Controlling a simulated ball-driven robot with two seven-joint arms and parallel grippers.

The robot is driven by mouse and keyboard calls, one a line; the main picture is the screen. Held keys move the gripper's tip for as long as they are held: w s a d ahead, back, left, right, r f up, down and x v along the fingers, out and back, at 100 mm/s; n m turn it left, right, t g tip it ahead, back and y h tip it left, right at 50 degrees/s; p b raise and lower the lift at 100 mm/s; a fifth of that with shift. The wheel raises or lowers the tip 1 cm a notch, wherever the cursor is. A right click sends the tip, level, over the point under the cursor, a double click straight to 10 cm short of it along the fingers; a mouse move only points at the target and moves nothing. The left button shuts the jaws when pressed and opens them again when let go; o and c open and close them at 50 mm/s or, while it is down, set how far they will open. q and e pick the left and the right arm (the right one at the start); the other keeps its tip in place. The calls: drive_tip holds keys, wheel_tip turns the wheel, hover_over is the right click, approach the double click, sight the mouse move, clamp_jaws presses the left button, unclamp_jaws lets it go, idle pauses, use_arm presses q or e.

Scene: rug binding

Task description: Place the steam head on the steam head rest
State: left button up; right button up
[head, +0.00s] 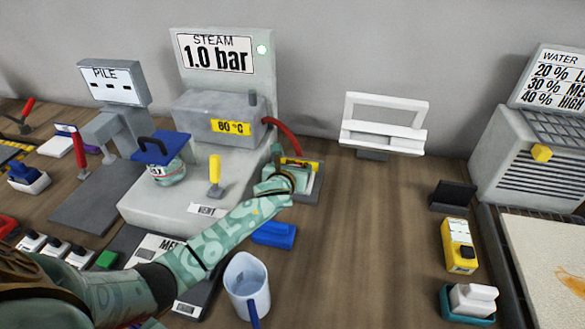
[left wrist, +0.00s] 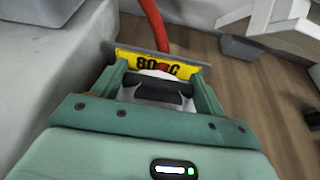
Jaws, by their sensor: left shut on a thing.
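The steam unit (head: 225,110) stands against the wall, with a "1.0 bar" sign and a red hose (head: 284,135). My left gripper (head: 285,180) is shut on the steam head's dark handle, between its fingers in the left wrist view (left wrist: 160,92). The steam head (left wrist: 158,90) is mostly hidden by the gripper. The grey steam head rest (head: 309,190) lies directly beneath and around it, beside the unit's right side. A yellow 80 °C label (left wrist: 160,63) stands just beyond the fingers. I cannot tell whether the head touches the rest. My right gripper is not in view.
A blue block (head: 274,234) and a blue-white jug (head: 247,287) stand near my left forearm. A white frame stand (head: 383,125) is at the back. The wood right of the rest is clear.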

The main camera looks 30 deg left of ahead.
use_arm(q)
drive_tip(key=o, duration=1.3)
drive_tip(key=shift+f, duration=0.1)
drive_tip(key=shift+o, duration=0.2)
drive_tip(key=shift+s+r, duration=0.15)
drive_tip(key=shift+r, duration=0.1)
drive_tip(key=p+v, duration=0.4)
drive_tip(key=v, duration=0.7)
drive_tip(key=shift+s+d, duration=0.2)
drive_tip(key=shift+s, duration=0.15)
